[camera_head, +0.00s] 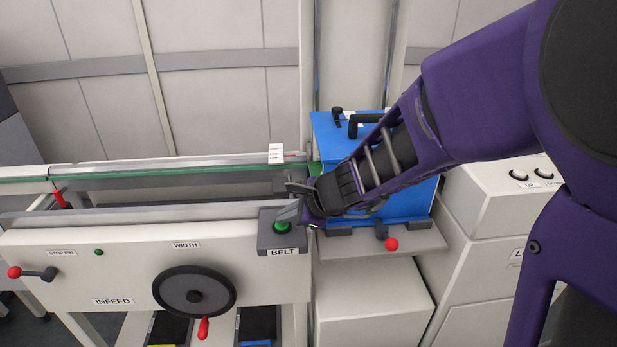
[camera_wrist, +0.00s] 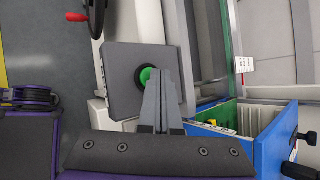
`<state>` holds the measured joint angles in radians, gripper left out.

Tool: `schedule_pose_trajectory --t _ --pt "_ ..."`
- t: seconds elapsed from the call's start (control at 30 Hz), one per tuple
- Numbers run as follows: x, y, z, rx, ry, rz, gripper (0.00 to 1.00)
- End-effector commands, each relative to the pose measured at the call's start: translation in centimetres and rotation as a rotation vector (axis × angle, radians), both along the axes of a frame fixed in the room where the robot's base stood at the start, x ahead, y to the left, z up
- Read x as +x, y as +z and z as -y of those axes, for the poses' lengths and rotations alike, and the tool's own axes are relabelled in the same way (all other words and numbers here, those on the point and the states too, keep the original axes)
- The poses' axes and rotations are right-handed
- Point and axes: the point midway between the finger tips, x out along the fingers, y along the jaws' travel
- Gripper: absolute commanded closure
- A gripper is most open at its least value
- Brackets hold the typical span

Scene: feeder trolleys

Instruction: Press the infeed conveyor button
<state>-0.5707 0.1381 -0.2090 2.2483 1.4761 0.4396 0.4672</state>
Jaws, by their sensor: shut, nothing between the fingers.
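The infeed conveyor button is a round green button (camera_head: 282,227) on a dark grey box marked BELT, at the right end of the white INFEED conveyor (camera_head: 60,280). In the wrist view the green button (camera_wrist: 148,75) shows in a black ring on the dark box (camera_wrist: 122,68). My gripper (camera_head: 290,205) is shut and empty. Its fingertips (camera_wrist: 160,72) overlap the button's right part in the wrist view and hide some of it. In the head view the fingers are right at the button's upper right. I cannot tell whether they touch it.
A blue box (camera_head: 408,205) with a black handle stands just right of the button, partly behind my arm. A black handwheel (camera_head: 194,291) marked WIDTH and a red-knobbed lever (camera_head: 32,273) are on the conveyor front. A red knob (camera_head: 391,244) sits below the blue box.

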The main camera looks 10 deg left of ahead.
Motion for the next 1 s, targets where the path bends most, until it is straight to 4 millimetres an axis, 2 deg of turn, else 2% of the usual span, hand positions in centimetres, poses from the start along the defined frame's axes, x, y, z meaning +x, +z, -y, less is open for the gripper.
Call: schedule_pose_trajectory --t 0.37,1.0 --pt "0.0 -0.2 0.0 0.000 -0.001 -0.001 1.00" --pt "0.0 1.1 0.0 0.000 0.000 0.000 1.00"
